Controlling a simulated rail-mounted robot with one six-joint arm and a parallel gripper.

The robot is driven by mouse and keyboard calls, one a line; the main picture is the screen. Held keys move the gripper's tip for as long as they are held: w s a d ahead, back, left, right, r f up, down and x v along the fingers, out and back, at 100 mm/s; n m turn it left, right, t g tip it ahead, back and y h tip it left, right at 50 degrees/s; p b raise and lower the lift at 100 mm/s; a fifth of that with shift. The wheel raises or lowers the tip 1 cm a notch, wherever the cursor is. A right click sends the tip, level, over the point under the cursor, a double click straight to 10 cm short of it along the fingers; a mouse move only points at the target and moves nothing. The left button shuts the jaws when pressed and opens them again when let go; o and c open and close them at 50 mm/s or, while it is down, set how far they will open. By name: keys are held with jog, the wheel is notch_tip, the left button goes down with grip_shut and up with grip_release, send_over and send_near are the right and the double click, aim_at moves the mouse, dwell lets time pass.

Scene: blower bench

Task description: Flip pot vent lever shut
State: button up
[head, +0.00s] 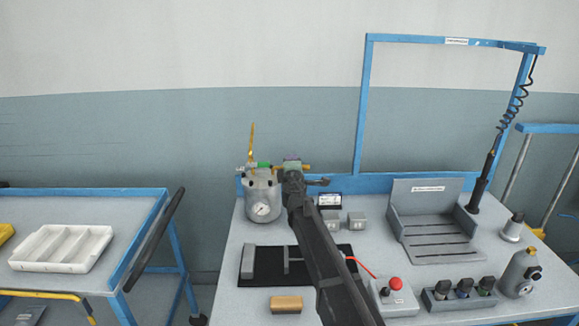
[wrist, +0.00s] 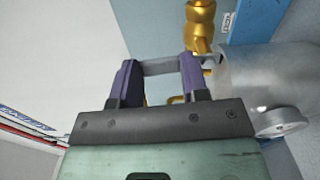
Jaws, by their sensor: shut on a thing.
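The pot (head: 262,197) is a grey cylinder with a round gauge on its front, standing at the back left of the bench. On its lid are a green fitting (head: 263,165) and brass parts; a thin yellow rod (head: 252,142) stands upright there. In the wrist view the pot's side (wrist: 262,75) is at the right, with a brass fitting (wrist: 200,22) above. My gripper (wrist: 161,70) is beside the pot's top, its purple fingers apart and shut on a grey bar (wrist: 160,67) spanning between them. I cannot tell which part is the vent lever. My arm hides part of the bench.
A black mat (head: 262,262), a tan block (head: 286,304), a box with a red button (head: 396,284) and a slotted grey holder (head: 432,232) are on the bench. A blue frame (head: 364,110) rises behind. A side table with a white tray (head: 62,248) stands left.

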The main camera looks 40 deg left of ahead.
jog(key=shift+w+d+m, duration=0.1)
jog(key=shift+d+m, duration=0.1)
jog(key=shift+m, duration=0.2)
jog(key=o, duration=0.9)
jog(key=v, duration=1)
jog(key=shift+s+d, duration=0.25)
